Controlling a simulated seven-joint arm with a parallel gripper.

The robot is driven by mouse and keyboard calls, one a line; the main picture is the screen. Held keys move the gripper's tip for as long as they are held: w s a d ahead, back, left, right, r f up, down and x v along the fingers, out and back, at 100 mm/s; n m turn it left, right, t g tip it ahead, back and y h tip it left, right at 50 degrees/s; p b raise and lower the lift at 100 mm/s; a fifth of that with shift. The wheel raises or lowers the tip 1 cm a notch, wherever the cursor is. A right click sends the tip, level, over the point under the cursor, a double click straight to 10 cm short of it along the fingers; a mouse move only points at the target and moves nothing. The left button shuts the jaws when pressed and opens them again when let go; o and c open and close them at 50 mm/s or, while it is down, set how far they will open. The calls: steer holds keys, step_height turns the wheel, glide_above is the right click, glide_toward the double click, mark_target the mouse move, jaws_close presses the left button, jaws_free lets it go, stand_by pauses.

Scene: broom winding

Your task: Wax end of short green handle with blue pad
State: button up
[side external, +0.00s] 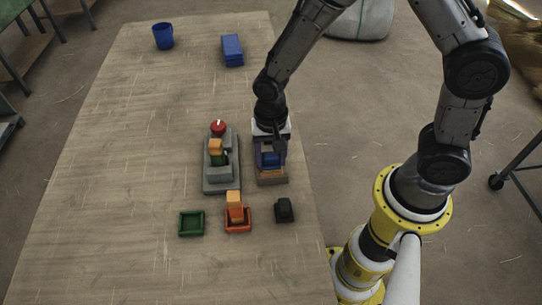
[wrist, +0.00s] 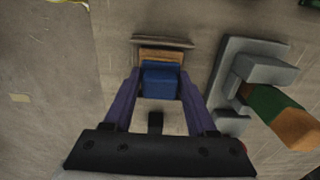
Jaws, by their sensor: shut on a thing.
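My gripper (side external: 270,160) points down at the table's right side. Its fingers are shut on a blue pad (wrist: 160,82), which also shows in the side view (side external: 270,159). The pad is at a low brown holder (wrist: 160,55); I cannot tell whether it is resting there or lifted clear. The short green handle (wrist: 266,100), with an orange-tan end (wrist: 297,130), is in a grey fixture (wrist: 262,68) right of my gripper in the wrist view. In the side view the fixture (side external: 221,178) stands left of my gripper. The pad and handle are apart.
A red knob (side external: 218,127) is at the fixture's far end. Nearer the front are a green tray (side external: 191,223), a red tray (side external: 238,224) with an orange block (side external: 235,203), and a black block (side external: 285,210). A blue cup (side external: 163,36) and blue box (side external: 232,50) stand far back. The table's left is clear.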

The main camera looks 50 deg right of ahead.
mark_target(271, 154)
steer(key=shift+r, duration=3.45)
